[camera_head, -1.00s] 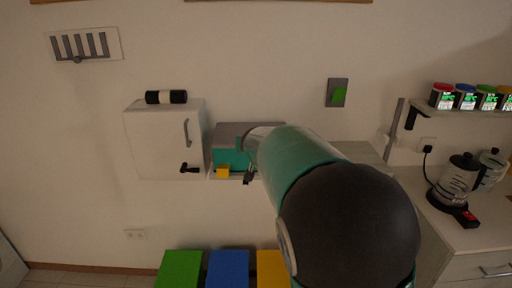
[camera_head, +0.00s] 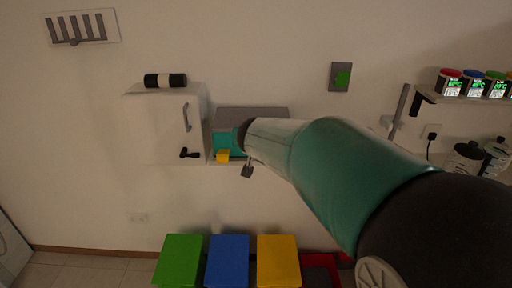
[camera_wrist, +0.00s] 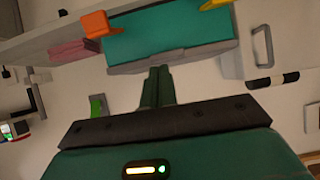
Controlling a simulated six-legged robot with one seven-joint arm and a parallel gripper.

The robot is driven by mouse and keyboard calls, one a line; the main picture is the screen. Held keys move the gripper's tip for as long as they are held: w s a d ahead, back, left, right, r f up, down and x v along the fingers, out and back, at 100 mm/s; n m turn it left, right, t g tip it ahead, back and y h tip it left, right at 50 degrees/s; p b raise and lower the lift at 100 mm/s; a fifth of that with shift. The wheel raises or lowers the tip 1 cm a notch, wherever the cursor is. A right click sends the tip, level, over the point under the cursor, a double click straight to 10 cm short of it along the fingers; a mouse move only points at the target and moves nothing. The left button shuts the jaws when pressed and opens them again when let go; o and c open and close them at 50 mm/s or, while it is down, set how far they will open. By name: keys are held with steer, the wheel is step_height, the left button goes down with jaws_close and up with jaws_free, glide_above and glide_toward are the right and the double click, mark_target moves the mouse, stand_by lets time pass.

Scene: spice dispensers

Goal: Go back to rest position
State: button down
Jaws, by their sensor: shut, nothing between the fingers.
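My gripper (camera_wrist: 157,85) is shut and empty in the wrist view, its two green fingers together. Its fingers point toward the grey edge of a teal box (camera_wrist: 170,40), with no contact clearly visible. In the head view, my arm reaches from the lower right toward the wall shelf, and a small dark part of my gripper (camera_head: 247,170) shows beside the teal box (camera_head: 226,143). My forearm hides the right side of that box.
A white cabinet (camera_head: 160,127) hangs left of the box; a yellow block (camera_head: 222,156) sits by the box. An orange block (camera_wrist: 97,24) shows in the wrist view. Spice dispensers (camera_head: 473,84) stand on the right shelf. Green (camera_head: 179,259), blue (camera_head: 228,260) and yellow (camera_head: 278,260) bins stand below.

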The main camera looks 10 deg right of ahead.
steer(key=s+d+g, duration=0.1)
steer(key=s+d, duration=0.1)
steer(key=s, duration=0.3)
steer(key=s+d+m+g, duration=0.1)
steer(key=s+d, duration=0.1)
steer(key=s, duration=0.4)
steer(key=s+d+g, duration=0.1)
steer(key=s+d, duration=0.2)
steer(key=s, duration=0.2)
steer(key=s+a+f+n+g+y, duration=0.1)
steer(key=s+a+f, duration=0.1)
steer(key=s, duration=0.7)
steer(key=s+a+f+n+g+y, duration=0.1)
steer(key=s+a+f+n, duration=0.1)
steer(key=s, duration=0.6)
steer(key=shift+s+a+f+g, duration=0.15)
steer(key=shift+s+a+g, duration=0.25)
steer(key=shift+a, duration=0.1)
steer(key=c, duration=2.2)
jaws_free()
